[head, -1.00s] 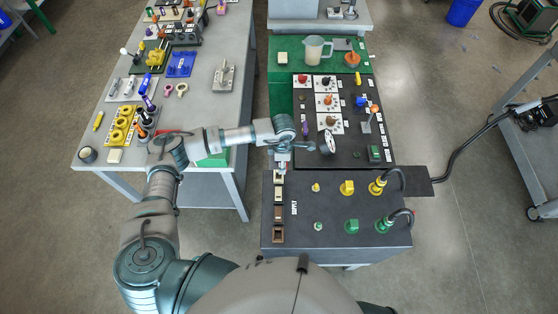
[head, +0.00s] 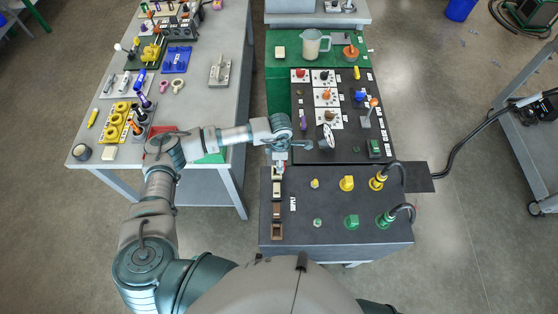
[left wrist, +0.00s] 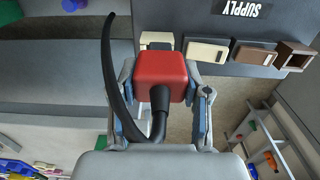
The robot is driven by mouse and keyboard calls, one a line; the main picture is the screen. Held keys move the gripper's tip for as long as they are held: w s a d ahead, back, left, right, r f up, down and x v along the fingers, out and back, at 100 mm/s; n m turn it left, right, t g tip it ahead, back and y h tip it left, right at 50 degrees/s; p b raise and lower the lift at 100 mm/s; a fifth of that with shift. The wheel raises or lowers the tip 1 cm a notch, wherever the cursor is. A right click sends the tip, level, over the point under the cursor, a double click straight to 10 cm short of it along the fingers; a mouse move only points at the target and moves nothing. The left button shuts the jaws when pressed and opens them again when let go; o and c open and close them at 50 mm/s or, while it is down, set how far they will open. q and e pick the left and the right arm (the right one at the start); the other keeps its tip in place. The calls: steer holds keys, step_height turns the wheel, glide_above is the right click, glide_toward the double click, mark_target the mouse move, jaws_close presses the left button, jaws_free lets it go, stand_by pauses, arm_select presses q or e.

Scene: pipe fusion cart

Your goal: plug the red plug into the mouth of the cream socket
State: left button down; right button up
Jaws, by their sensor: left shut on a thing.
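In the left wrist view my left gripper (left wrist: 160,100) is shut on the red plug (left wrist: 160,72), a boxy red block with a black cable curving off it. A row of sockets lies beyond it: a pale one mostly hidden behind the plug, a cream socket (left wrist: 207,50) just right of the plug, then a brown and a dark brown one. In the head view my left gripper (head: 280,157) hangs over the top end of this row, and the cream socket (head: 277,188) shows below it. The plug is apart from the cream socket; contact with the hidden one cannot be told. My right gripper is out of view.
The sockets line the left edge of the black SUPPLY panel (head: 330,236). Yellow and green fittings (head: 347,183) stand to their right. A dark board with knobs and levers (head: 345,150) lies behind. A grey table (head: 208,105) with parts stands left, beyond a floor gap.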

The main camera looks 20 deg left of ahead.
arm_select(q)
steer(key=shift+a, duration=0.4)
steer(key=shift+d, duration=0.1)
steer(key=a, duration=0.2)
steer(key=shift+a+f+b, duration=0.15)
steer(key=shift+a+b, duration=0.2)
steer(key=shift+d, duration=0.1)
steer(key=shift+f+b, duration=0.7)
steer(key=shift+f, duration=0.1)
steer(key=shift+d+r, duration=0.1)
steer(key=shift+r, duration=0.4)
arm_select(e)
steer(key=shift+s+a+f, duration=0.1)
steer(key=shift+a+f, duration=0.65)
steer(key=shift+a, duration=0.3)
